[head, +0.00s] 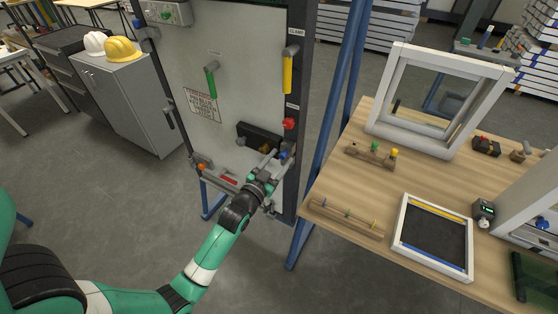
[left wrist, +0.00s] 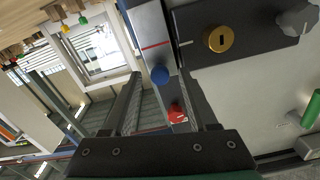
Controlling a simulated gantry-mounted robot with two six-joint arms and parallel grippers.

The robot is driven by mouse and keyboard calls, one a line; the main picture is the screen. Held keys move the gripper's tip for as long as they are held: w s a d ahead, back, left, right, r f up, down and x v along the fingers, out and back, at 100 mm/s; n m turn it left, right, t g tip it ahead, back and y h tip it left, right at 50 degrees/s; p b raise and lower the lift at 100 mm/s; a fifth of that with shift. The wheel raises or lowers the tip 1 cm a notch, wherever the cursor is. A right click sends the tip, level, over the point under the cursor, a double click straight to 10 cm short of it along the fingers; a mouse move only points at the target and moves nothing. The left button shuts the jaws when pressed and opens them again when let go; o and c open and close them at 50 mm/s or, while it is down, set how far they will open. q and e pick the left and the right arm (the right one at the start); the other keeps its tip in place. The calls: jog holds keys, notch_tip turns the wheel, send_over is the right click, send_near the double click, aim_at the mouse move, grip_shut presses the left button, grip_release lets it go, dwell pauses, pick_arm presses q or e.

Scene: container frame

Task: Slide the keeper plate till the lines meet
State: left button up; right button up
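The keeper plate is a grey metal strip with a red line (left wrist: 155,46) and a blue knob (left wrist: 159,75) in the left wrist view. Beside it is a black lock plate (left wrist: 205,20) with a brass cylinder (left wrist: 221,39) and a short white line (left wrist: 186,43). The red and white lines look nearly level; I cannot tell if they meet exactly. My left gripper (left wrist: 160,80) is open, its fingers on either side of the blue knob, without clear contact. In the head view the left gripper (head: 275,168) is just below the blue knob (head: 284,155). My right gripper is not in view.
The upright door panel (head: 235,60) carries a green handle (head: 211,83), a yellow handle (head: 287,73) and a red knob (head: 289,124) above the blue one. A blue post (head: 340,90) stands right of it. A wooden bench (head: 345,185) with frames is further right.

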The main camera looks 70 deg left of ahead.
pick_arm(q)
grip_shut()
dwell(1.2)
